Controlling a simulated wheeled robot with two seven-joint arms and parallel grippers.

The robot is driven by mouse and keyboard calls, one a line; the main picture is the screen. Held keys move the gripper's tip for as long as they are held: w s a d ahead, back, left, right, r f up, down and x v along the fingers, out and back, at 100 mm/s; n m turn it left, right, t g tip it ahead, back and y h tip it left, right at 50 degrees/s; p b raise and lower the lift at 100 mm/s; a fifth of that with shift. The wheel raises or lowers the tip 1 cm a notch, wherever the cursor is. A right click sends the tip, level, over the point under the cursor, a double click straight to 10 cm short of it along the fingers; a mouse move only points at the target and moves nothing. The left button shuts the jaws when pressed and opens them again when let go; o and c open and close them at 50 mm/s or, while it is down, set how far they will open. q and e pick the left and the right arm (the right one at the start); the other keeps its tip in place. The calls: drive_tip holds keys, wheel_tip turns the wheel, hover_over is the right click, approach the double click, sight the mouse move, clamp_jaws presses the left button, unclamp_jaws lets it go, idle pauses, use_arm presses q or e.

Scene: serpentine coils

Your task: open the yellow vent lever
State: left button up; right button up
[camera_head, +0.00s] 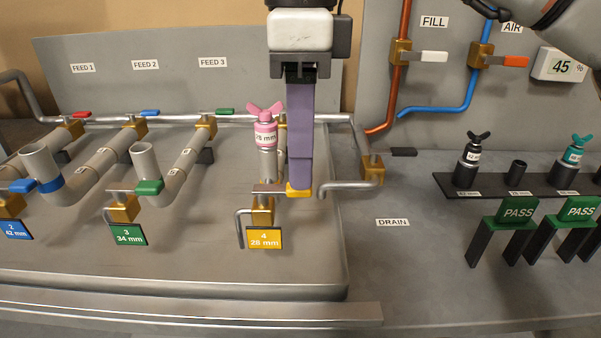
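The yellow vent lever (298,190) sits on the brass valve (263,210) behind the yellow "4 28 mm" plate (264,238). Its handle points to the right in the picture, across the bent grey outlet pipe at the valve's left. My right gripper (300,184) comes down from the top centre, with its purple fingers pointing down and their tips at the yellow handle. The fingers overlap in this view, so their gap is hidden, and I cannot tell whether they touch the lever. My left gripper is not in view.
A pink plug (265,131) marked 28 mm stands on the upright pipe just left of the fingers. Green (149,187) and blue (22,186) levers are further left. The drain pipe (350,187) is close on the right. A dark rack (540,183) holds plugs at right.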

sight(283, 194)
drive_tip(key=shift+f, duration=1.4)
drive_tip(key=shift+c, duration=0.9)
clamp_jaws()
